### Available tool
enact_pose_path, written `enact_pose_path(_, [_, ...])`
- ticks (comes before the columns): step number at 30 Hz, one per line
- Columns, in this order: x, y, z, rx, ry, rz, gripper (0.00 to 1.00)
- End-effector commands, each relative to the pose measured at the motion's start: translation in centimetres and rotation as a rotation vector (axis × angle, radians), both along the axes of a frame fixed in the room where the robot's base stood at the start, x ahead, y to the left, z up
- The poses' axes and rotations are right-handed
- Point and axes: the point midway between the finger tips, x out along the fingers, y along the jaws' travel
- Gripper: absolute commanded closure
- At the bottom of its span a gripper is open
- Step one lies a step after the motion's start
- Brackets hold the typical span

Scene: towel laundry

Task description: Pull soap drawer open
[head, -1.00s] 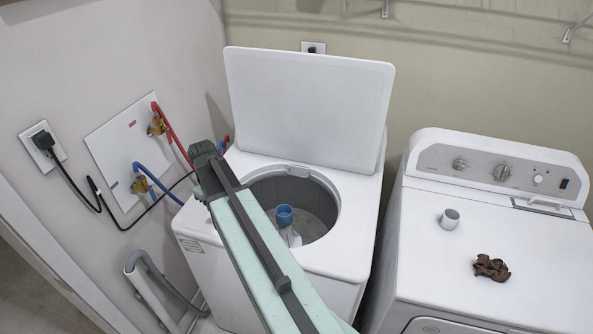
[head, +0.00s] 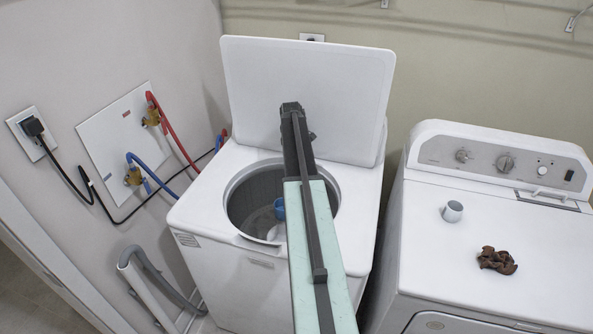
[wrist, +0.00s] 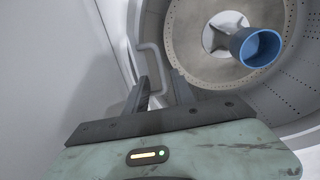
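The soap drawer cannot be made out in the head view. In the wrist view a thin white bar handle (wrist: 154,58), perhaps the drawer's, stands beside the drum opening. My gripper (wrist: 160,78) is open in the wrist view, and its two dark fingers appear on either side of the handle's lower part. I cannot tell whether they touch it. In the head view my arm reaches over the open washer (head: 213,205) toward its raised lid; the fingers are hidden there.
The raised lid (head: 300,75) stands behind the arm. The drum holds a blue cup-like part (head: 279,208). Hoses and a valve panel (head: 110,135) are on the left wall. The dryer (head: 420,250), with a small cup (head: 453,211) and brown cloth (head: 497,260), stands right.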

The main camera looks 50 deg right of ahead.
Motion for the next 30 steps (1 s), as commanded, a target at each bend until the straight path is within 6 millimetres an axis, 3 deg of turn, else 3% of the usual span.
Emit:
enact_pose_path(1, [0.1,-0.2,-1.9,0.000,0.000,0.000,0.69])
enact_pose_path(3, [0.2,-0.3,-2.7,0.000,0.000,0.000,0.69])
enact_pose_path(13, [0.3,-0.4,-2.8,0.000,0.000,0.000,0.69])
enact_pose_path(16, [0.3,-0.4,-2.8,0.000,0.000,0.001,0.97])
enact_pose_path(17, [0.3,-0.4,-2.8,0.000,0.000,0.001,1.00])
enact_pose_path(30, [0.4,-0.4,-2.8,-0.002,-0.002,0.001,1.00])
